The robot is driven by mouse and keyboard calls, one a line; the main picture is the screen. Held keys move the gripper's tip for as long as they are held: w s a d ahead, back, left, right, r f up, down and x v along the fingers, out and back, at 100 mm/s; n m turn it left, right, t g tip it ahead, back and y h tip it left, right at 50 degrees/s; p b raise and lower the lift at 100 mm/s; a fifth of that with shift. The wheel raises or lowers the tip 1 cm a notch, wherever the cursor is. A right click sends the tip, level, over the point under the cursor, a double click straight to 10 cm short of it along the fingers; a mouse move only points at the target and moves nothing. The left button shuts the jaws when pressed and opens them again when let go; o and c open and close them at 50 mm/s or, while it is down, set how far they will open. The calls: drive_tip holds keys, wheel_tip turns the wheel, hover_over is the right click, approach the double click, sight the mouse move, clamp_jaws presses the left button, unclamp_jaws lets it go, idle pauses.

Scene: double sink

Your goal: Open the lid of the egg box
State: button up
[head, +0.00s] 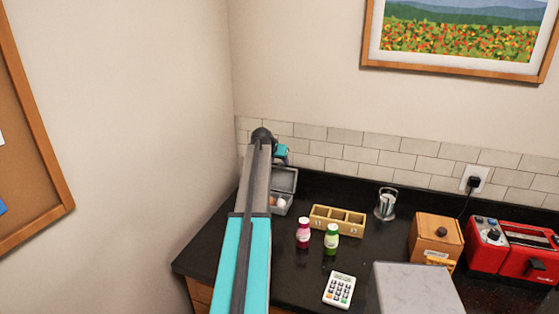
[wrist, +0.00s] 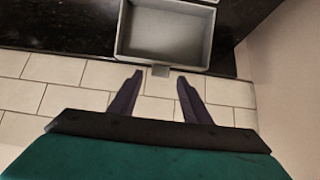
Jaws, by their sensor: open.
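The grey egg box (head: 289,207) stands near the back left corner of the black counter, partly hidden by my arm in the head view. Its lid (head: 287,178) is raised at the back, and pale eggs (head: 281,202) show in the base. In the wrist view the hollow inside of the lid (wrist: 165,30) faces the camera, with a small tab (wrist: 160,71) on its edge. My gripper (wrist: 159,75) is open and empty, its fingertips on either side of the tab in the picture. Contact cannot be told. In the head view my arm mostly hides the gripper.
A metal canister (head: 386,204), a wooden box (head: 436,240) and a red toaster (head: 515,252) are further right. The tiled wall (wrist: 75,85) is close behind.

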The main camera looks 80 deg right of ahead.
sight(279, 176)
drive_tip(key=shift+p+x, duration=0.3)
drive_tip(key=shift+x, duration=0.95)
clamp_jaws()
